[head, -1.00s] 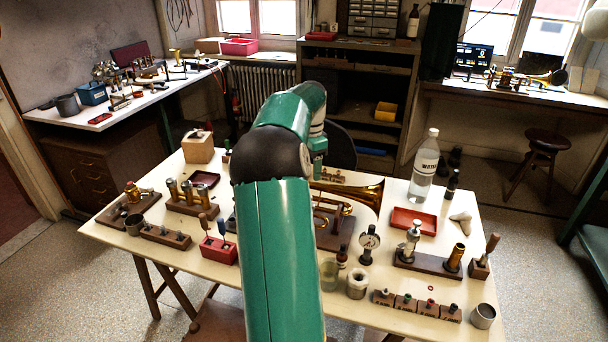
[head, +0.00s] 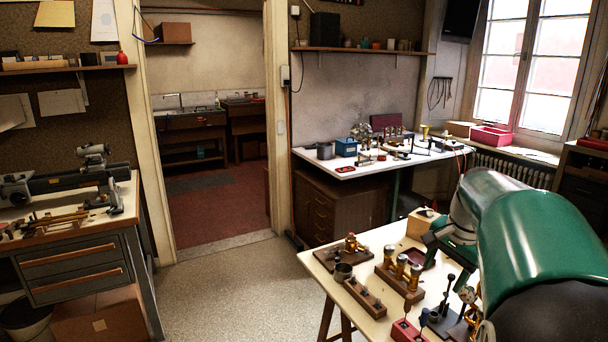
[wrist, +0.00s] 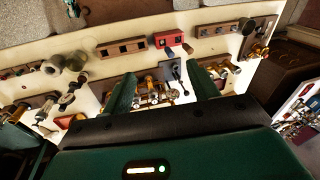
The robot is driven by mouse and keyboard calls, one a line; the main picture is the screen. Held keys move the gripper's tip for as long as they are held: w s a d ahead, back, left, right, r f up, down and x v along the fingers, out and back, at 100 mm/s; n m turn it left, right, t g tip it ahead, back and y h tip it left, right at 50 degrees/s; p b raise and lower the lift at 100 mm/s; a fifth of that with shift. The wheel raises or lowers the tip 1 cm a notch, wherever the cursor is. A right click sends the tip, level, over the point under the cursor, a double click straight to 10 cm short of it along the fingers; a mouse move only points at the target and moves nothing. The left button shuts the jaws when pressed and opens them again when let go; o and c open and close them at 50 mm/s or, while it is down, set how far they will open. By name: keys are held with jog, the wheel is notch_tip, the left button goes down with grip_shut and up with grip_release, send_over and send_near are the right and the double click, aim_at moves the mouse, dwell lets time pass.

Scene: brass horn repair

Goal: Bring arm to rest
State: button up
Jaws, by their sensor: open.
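My arm (head: 540,245) fills the right side of the head view, green with a black joint, reaching over the cream workbench (head: 322,262). My gripper (wrist: 160,72) shows in the wrist view as two green fingers spread well apart, open. I see nothing held between them. Brass parts (wrist: 155,96) lie on the bench below and beyond the fingers, and I cannot tell how far below. In the head view the gripper end is partly hidden by the arm, near a pale wooden block (head: 418,222).
On the workbench stand a rack of brass cylinders (head: 400,271), a small metal cup (head: 343,272), a wooden tool block (head: 364,297) and a red holder (head: 405,331). A white side bench (head: 340,165) stands behind. Floor (head: 225,290) left of the workbench is clear; a doorway opens beyond.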

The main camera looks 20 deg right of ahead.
jog(key=s+a+n+t, duration=0.1)
jog(key=a+n, duration=0.3)
jog(key=a, duration=0.5)
jog(key=s+a+n, duration=0.2)
jog(key=a+n, duration=0.1)
jog(key=a, duration=0.6)
jog(key=s+a+f+n+t, duration=0.1)
jog(key=s+a+n, duration=0.3)
jog(key=a, duration=0.2)
jog(key=s+a+f+n+t, duration=0.1)
jog(key=s+a+f+n, duration=0.1)
jog(key=s+a+n, duration=0.2)
jog(key=a, duration=0.3)
jog(key=shift+f, duration=0.3)
